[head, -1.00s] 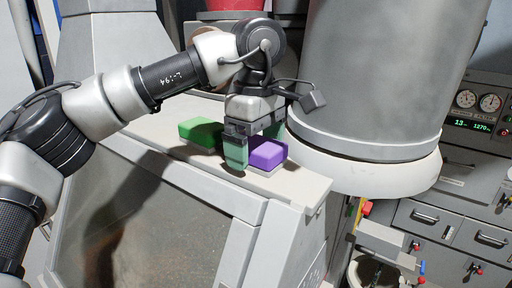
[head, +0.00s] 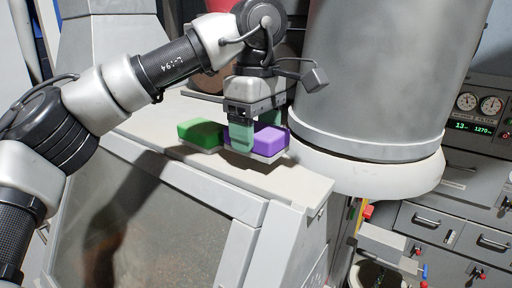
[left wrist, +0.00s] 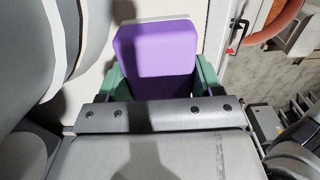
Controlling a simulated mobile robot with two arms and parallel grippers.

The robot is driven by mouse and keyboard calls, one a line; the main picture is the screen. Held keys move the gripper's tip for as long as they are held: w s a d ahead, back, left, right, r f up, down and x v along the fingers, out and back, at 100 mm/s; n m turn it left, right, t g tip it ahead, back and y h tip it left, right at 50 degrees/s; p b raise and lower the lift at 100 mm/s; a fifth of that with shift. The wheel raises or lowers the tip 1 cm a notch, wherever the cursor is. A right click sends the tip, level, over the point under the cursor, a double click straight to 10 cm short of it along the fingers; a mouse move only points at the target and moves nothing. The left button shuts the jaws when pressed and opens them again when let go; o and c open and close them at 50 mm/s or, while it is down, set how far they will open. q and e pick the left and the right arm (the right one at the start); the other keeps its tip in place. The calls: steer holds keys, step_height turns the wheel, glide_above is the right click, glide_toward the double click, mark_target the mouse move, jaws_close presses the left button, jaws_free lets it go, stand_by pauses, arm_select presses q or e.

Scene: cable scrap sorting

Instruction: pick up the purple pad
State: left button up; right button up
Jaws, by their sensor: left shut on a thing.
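The purple pad (head: 270,139), a block with a pale grey underside, is between the green fingers of my left gripper (head: 257,138). The gripper is shut on it and holds it slightly above the light ledge (head: 290,185). In the left wrist view the purple pad (left wrist: 157,48) fills the space between the two green fingers, one on each side. In the head view the near finger covers part of the pad's left side. My right gripper is not in view.
A green pad (head: 201,133) with a grey underside lies close on the left of the purple one. A large grey cylinder (head: 385,80) on a pale round base stands just to the right. The front of the ledge is clear.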

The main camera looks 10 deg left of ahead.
arm_select(q)
steer(key=shift+r+b, duration=0.3)
steer(key=shift+r, duration=0.5)
steer(key=s+d+r, duration=0.5)
steer(key=d+r, duration=0.2)
steer(key=d, duration=0.3)
steer(key=shift+d, duration=0.25)
steer(key=o, duration=0.4)
steer(key=c, duration=0.3)
